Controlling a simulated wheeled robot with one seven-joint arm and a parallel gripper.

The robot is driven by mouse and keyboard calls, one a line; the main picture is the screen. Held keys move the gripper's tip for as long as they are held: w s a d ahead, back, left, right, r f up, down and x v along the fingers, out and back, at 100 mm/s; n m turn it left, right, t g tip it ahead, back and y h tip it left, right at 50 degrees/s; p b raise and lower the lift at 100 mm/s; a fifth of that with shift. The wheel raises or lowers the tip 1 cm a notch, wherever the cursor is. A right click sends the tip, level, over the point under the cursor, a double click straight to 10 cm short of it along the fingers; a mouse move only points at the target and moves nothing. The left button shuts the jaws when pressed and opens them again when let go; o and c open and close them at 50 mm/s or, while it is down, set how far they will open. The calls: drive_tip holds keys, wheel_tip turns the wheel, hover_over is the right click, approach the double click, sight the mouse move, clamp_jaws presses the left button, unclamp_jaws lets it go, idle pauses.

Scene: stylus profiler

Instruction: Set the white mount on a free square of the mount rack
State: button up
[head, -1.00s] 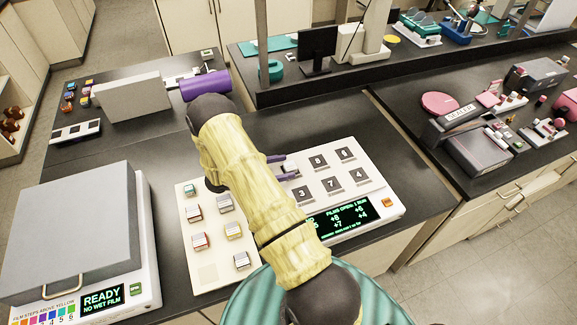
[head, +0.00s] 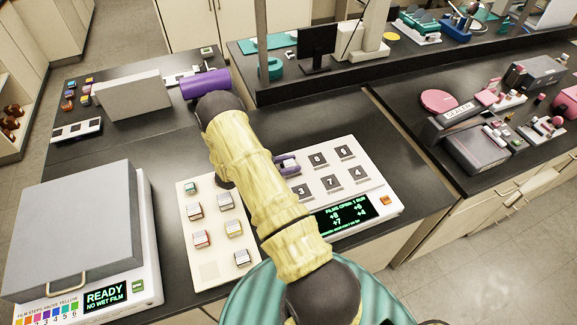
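The small white mount (head: 290,163) is at the top left of the numbered panel (head: 330,202), partly hidden by my gripper. My gripper (head: 288,164) has its purple fingers close on either side of it and looks shut on it. The mount appears at or just above the panel; I cannot tell if it touches.
My arm crosses between rack and panel and hides part of both. A grey-lidded instrument (head: 75,230) reading READY, NO WET FILM stands left of the rack. The panel has dark numbered tiles and a green-text display (head: 343,216). Dark bench top (head: 150,160) is clear behind the rack.

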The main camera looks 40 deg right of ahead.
sight(290, 163)
drive_tip(key=shift+r, duration=0.1)
drive_tip(key=shift+c, duration=0.4)
wheel_tip(290, 163, up, 10)
drive_tip(key=b, duration=0.3)
drive_tip(key=shift+w, duration=0.1)
idle(0.3)
drive_tip(key=o, duration=0.4)
clamp_jaws()
